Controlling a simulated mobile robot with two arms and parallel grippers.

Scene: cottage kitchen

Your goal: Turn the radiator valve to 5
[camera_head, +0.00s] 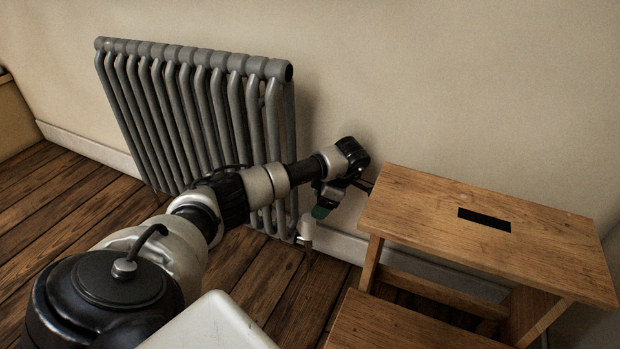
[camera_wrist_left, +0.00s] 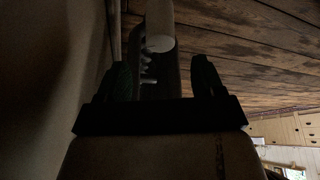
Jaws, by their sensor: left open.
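The radiator valve (camera_head: 307,229) is a small pale cylinder low at the right end of the grey radiator (camera_head: 215,110). In the left wrist view, a pale rounded piece that looks like the valve's head (camera_wrist_left: 160,43) shows beyond the gap between my fingers. My left gripper (camera_head: 321,207) is just above and to the right of the valve in the head view. Its two dark fingers are spread in the wrist view (camera_wrist_left: 163,78), with nothing seen held between them. Any numbers on the valve are too small and dark to read. My right gripper is not in view.
A wooden step stool (camera_head: 420,205) stands close to the right of my left gripper. The wall (camera_head: 450,80) and skirting board (camera_head: 345,243) are behind the valve. Bare plank floor (camera_head: 270,285) shows in front of the radiator.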

